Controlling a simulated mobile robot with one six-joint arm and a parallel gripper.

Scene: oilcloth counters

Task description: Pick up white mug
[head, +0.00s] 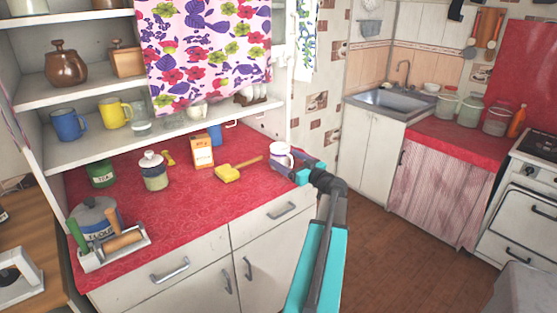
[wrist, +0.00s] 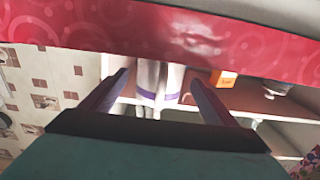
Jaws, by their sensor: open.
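A white mug (head: 279,148) with a purple band stands on the red counter, near its right end, in the head view. My gripper (head: 297,167) is just right of the mug, at the counter's front right corner, and partly overlaps it in this view. In the wrist view the mug (wrist: 152,95) shows between the two spread fingers of my gripper (wrist: 158,77). The fingers are open, with a gap on each side of the mug. I cannot tell how deep the mug sits between them.
A lidded jar (head: 155,171) and a tool caddy (head: 112,247) are farther left. Shelves hold a blue mug (head: 68,125) and a yellow mug (head: 115,113). The counter front is clear.

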